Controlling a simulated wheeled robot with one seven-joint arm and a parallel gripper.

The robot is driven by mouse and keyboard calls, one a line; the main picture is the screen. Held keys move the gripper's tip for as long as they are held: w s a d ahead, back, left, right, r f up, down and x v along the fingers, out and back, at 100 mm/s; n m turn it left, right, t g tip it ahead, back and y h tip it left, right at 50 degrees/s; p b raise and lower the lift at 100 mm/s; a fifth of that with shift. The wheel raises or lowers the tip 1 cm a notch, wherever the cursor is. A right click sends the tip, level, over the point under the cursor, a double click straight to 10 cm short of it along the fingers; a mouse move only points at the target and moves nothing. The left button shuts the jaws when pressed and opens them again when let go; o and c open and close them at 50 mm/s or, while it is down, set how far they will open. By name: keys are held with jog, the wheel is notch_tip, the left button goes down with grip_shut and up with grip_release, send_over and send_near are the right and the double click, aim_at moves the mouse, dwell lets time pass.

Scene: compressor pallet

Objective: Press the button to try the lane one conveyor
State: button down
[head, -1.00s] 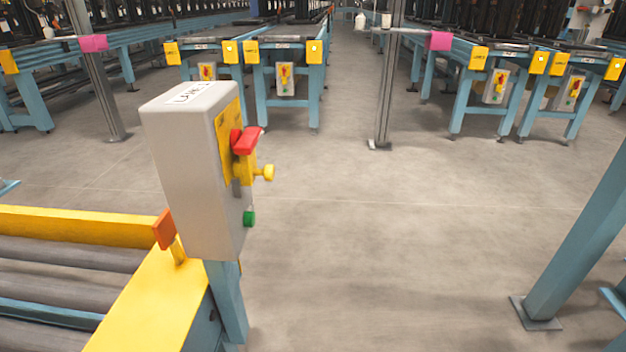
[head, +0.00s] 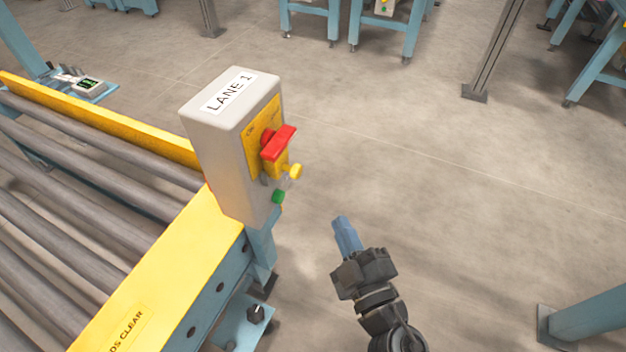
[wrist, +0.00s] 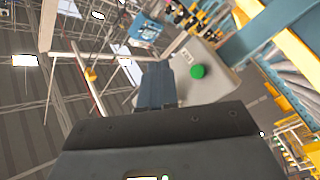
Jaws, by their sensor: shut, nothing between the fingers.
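The lane one control box (head: 231,150) is grey with a "LANE 1" label on top and stands at the corner of the yellow-edged conveyor (head: 150,275). Its right face carries a red switch handle (head: 279,142), a yellow knob (head: 295,171) and a green button (head: 278,196) low down. My gripper (head: 342,222) is shut and empty, its blue fingers pointing up to the right of the box and apart from it. In the wrist view the green button (wrist: 198,71) is just right of the shut fingers (wrist: 155,85), with a gap between them.
Grey rollers fill the conveyor at left. A small device with a display (head: 87,84) sits beyond it. Blue posts and stands (head: 381,35) are at the back, and a blue leg (head: 590,325) is at lower right. The floor right of the box is clear.

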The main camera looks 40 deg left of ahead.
aim_at(280, 197)
jog(key=shift+w+r, duration=0.15)
jog(key=shift+w, duration=0.15)
jog(key=s+a+b, duration=0.2)
jog(key=a+b, duration=0.1)
jog(key=a, duration=0.5)
jog(key=shift+a, duration=0.35)
jog(key=shift+a, duration=0.15)
dwell(1.9)
jog(key=shift+s+a, duration=0.15)
jog(key=shift+a, duration=0.15)
